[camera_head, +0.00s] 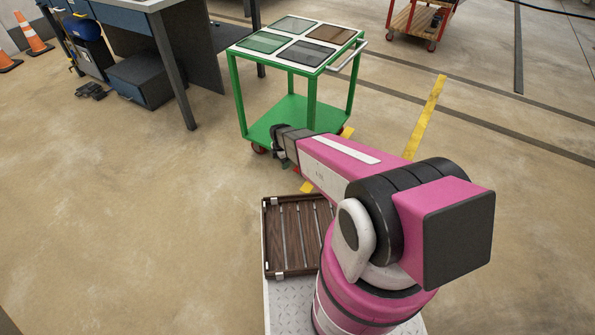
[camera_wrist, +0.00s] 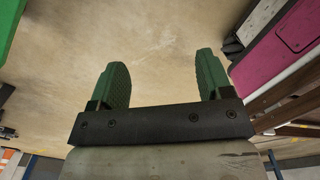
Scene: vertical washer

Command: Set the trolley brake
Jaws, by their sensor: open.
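The green trolley (camera_head: 283,112) stands ahead of my arm, upright on the floor, with a handle (camera_head: 347,58) on its right side. A red caster wheel (camera_head: 258,149) shows under its near left corner. I cannot make out a brake lever on it. My gripper (camera_wrist: 163,68) is open and empty, its two green fingers wide apart in the wrist view with bare floor behind them. In the head view the arm's end is low by the trolley's near edge and hides part of its base. A green edge (camera_wrist: 8,25) at the wrist view's top left may be the trolley.
A workbench (camera_head: 125,20) with dark drawers stands to the left, a cone (camera_head: 33,36) behind it. A red-framed cart (camera_head: 415,22) is at the back right. A slatted wooden tray (camera_head: 268,240) sits beside my arm.

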